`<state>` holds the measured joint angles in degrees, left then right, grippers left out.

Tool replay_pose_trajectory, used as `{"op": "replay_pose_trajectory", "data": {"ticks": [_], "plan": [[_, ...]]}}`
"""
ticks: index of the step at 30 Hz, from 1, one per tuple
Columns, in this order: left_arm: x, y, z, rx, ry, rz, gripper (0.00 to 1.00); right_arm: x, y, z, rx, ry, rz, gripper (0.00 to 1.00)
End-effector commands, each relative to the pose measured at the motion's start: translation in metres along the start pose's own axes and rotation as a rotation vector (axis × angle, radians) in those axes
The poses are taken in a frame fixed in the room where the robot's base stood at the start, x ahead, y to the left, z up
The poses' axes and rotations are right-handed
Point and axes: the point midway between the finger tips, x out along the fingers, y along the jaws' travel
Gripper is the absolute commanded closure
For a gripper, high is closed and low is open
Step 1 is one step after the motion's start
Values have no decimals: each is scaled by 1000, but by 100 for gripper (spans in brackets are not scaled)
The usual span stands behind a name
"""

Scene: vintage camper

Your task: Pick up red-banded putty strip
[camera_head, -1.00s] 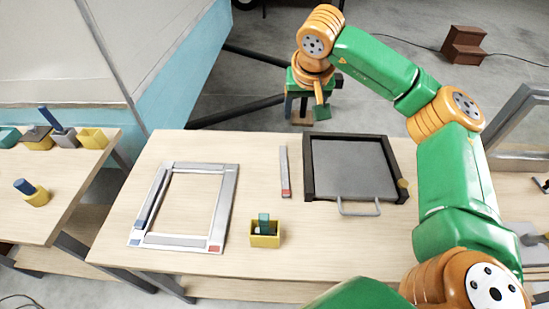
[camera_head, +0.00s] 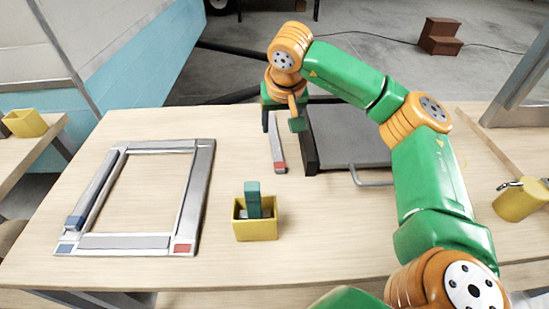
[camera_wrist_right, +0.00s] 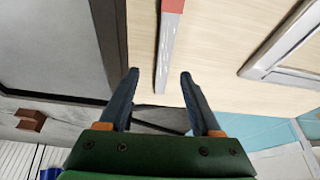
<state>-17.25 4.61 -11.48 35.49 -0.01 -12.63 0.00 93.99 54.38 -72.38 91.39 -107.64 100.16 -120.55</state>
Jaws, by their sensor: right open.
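The red-banded putty strip (camera_head: 277,145) is a thin grey strip with a red near end, lying on the table left of the dark tray. My right gripper (camera_head: 283,122) is open and empty over the strip's far end. In the right wrist view the strip (camera_wrist_right: 167,50) runs down from its red band at the top edge. Its lower end lies between the open fingertips (camera_wrist_right: 160,74), apart from both. I cannot judge the height gap exactly. My left gripper is not in view.
The dark-framed tray (camera_head: 310,150) with a handle stands close right of the strip. A grey window frame (camera_head: 203,190) with red and blue corner marks lies left. A yellow box (camera_head: 257,230) holding a teal block stands nearer. Bare table lies between.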

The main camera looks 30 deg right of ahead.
Motion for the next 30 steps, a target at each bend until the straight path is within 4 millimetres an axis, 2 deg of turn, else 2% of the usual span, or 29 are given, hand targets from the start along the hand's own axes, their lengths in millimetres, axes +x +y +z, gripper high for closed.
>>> {"op": "replay_pose_trajectory", "data": {"ticks": [5, 9, 12, 19, 20, 24, 27, 30], "plan": [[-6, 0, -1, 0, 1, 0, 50, 21, -2, -4, 1, -5, 2, 35], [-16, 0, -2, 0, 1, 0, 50, 46, -8, -15, 1, -4, 3, 35], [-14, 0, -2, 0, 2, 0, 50, 64, -7, -13, 0, -3, 1, 35], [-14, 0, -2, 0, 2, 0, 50, 69, -7, -13, -1, 0, 0, 35], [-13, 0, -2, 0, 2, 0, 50, 69, -7, -13, -1, 0, 0, 38], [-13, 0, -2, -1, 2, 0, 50, 68, -7, -13, 0, 0, 0, 76], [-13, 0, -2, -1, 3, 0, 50, 68, -7, -13, 0, 0, 0, 100], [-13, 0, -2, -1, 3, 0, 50, 68, -7, -13, 0, 0, 0, 100]]}}
